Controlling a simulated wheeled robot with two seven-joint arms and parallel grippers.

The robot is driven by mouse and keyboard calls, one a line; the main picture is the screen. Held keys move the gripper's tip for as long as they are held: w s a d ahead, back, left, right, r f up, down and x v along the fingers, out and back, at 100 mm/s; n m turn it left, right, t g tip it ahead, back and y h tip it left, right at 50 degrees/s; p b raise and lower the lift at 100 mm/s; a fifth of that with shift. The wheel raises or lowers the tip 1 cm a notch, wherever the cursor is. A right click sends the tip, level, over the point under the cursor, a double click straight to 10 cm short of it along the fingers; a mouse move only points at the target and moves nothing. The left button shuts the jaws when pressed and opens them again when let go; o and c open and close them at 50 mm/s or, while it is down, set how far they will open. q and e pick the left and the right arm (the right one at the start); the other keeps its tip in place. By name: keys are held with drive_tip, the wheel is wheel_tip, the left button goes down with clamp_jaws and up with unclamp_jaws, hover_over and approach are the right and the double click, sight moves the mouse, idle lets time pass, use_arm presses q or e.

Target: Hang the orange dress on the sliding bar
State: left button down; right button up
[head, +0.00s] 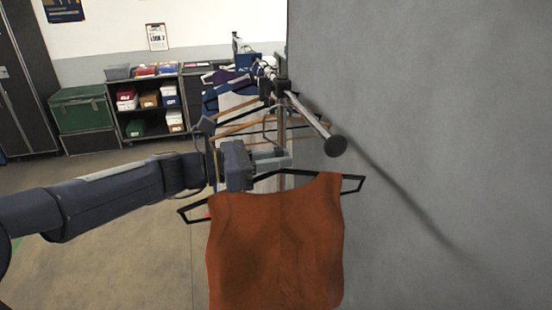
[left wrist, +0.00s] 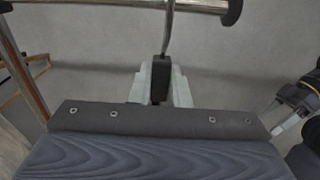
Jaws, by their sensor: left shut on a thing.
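The orange dress (head: 275,245) hangs upright on a black hanger (head: 350,183), whose arms stick out at both shoulders. My left gripper (head: 275,160) is shut on the hanger's neck, just above the dress. The left wrist view shows its fingers (left wrist: 160,85) around the dark neck, with the metal hook (left wrist: 168,35) rising to the bar. The sliding bar (head: 310,115) juts toward me from the rack and ends in a dark round cap (head: 335,146). It also crosses the top of the left wrist view (left wrist: 130,3). Hook contact with the bar is unclear. My right gripper (left wrist: 285,115) shows only partly at that view's right edge.
A grey wall (head: 440,120) stands close on the right of the bar. Other garments (head: 225,100) and wooden hangers crowd the rack behind. Shelves with boxes (head: 150,98) and a green chest (head: 82,108) stand at the back left. The floor at left is clear.

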sight(310, 172)
use_arm(q)
drive_tip(key=shift+d+r, duration=0.15)
drive_tip(key=shift+x, duration=3.55)
drive_tip(key=shift+d, duration=0.1)
drive_tip(key=shift+f+b, duration=1.35)
drive_tip(key=shift+f, duration=0.4)
